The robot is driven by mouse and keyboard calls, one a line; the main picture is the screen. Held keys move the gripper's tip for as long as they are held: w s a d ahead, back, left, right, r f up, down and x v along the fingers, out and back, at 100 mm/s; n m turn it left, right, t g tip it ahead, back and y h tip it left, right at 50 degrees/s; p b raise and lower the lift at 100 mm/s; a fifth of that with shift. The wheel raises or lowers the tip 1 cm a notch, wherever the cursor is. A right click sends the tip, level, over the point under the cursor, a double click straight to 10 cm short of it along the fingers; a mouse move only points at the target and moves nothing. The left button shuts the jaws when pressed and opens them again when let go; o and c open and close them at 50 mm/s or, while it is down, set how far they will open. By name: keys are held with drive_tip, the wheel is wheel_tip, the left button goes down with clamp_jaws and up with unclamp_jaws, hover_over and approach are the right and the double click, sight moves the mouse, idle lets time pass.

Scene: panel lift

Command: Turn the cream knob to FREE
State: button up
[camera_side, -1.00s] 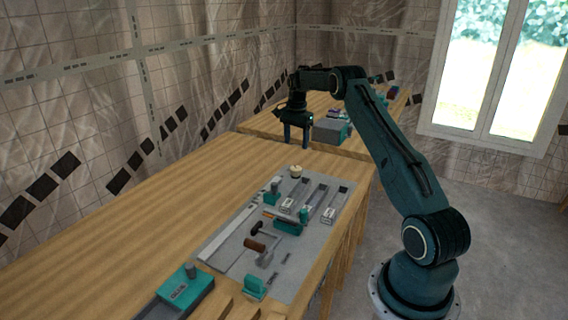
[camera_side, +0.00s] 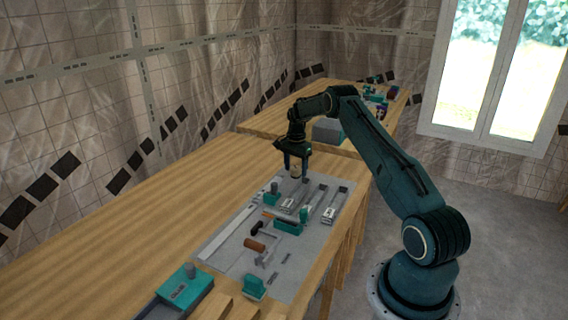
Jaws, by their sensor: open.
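The cream knob (camera_side: 295,171) stands at the far end of the grey panel (camera_side: 222,258). Only part of it shows between the dark fingers of my gripper (camera_side: 296,176). My gripper points down over the knob with one finger on each side of it. The jaws are open; I cannot tell whether either finger touches the knob. The FREE mark and the knob's pointing direction are too small or hidden to read.
Near the knob are a small teal block (camera_side: 272,188) and several grey slotted tracks (camera_side: 333,208). A brown-handled tool (camera_side: 255,245) lies nearer the camera. A teal box (camera_side: 187,289) stands at the front left. The wooden table left of the panel is clear.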

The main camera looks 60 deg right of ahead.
drive_tip(key=c, duration=1)
drive_tip(key=shift+o, duration=0.2)
drive_tip(key=shift+n, duration=0.3)
drive_tip(key=n, duration=0.8)
drive_tip(key=shift+n, duration=0.4)
drive_tip(key=n, duration=0.4)
drive_tip(key=shift+d+n, duration=0.1)
drive_tip(key=shift+n, duration=0.2)
drive_tip(key=shift+r+n, duration=0.1)
drive_tip(key=shift+n, duration=1.9)
